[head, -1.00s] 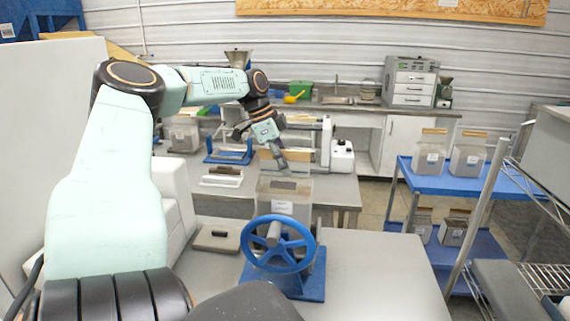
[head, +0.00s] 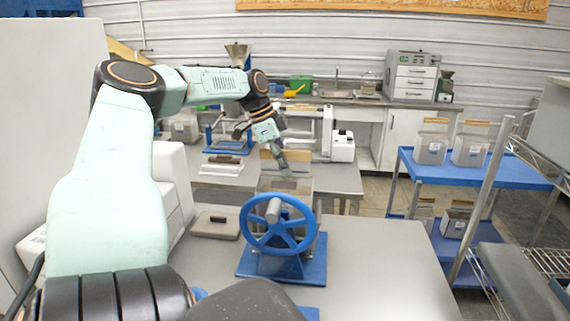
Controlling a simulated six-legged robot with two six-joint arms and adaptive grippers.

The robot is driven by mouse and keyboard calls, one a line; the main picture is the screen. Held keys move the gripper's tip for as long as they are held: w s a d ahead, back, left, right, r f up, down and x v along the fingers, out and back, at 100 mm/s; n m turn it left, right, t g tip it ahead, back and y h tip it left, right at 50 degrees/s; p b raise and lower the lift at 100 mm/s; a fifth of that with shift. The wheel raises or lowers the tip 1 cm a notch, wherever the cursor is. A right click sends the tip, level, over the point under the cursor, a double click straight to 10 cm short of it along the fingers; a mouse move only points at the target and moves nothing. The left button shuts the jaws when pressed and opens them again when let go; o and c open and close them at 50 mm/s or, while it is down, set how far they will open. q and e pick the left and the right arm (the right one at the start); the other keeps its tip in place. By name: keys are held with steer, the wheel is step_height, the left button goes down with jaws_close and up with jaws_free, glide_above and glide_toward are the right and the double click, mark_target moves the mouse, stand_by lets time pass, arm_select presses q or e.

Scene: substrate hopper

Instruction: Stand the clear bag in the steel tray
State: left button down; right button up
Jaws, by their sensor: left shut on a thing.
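My left gripper (head: 282,163) reaches down at the middle of the head view, over the far edge of the near table. It is shut on what looks like the clear bag (head: 298,185). The bag has a wood-coloured strip at its top and grey contents, and looks upright. The blue handwheel in front covers much of its lower part, so I cannot tell whether its bottom touches anything. I cannot make out the steel tray with certainty. My right gripper is not in view.
The blue handwheel (head: 247,232) stands on the near table, right in front of the bag. The table's right part (head: 375,265) is clear. A blue cart (head: 500,178) holds similar bags at right.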

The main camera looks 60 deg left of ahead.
mark_target(285, 178)
arm_select(q)
steer(key=shift+a+f, duration=0.15)
steer(key=shift+f, duration=1.35)
steer(key=shift+w+f, duration=0.1)
steer(key=shift+p, duration=0.5)
steer(key=shift+f, duration=0.55)
stand_by(0.5)
